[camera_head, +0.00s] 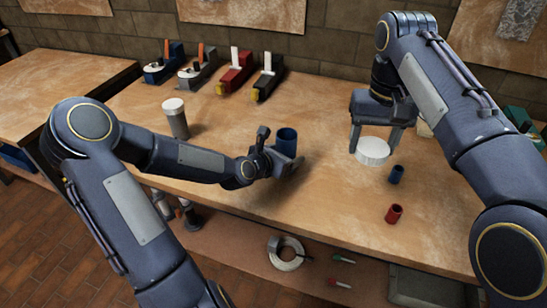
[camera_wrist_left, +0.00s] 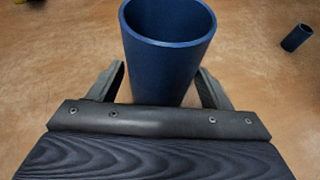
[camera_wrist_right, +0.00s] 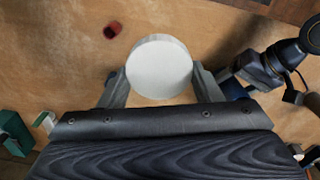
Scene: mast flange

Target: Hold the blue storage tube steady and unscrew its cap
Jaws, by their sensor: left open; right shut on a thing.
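The blue storage tube (camera_head: 286,141) stands upright and open-topped on the bench. In the left wrist view the tube (camera_wrist_left: 168,50) stands between the spread fingers of my left gripper (camera_wrist_left: 165,88), with a gap visible beside it. In the head view my left gripper (camera_head: 278,160) is low at the tube's near side. My right gripper (camera_head: 376,135) points down to the right of the tube and is shut on the round white cap (camera_head: 372,151). The cap also shows between its fingers in the right wrist view (camera_wrist_right: 159,67). The cap is apart from the tube.
A small blue cylinder (camera_head: 397,174) and a small red cylinder (camera_head: 394,214) are near the right front. A pale capped container (camera_head: 175,117) stands at left. Several hand planes (camera_head: 236,74) line the back. Bench between tube and cap is clear.

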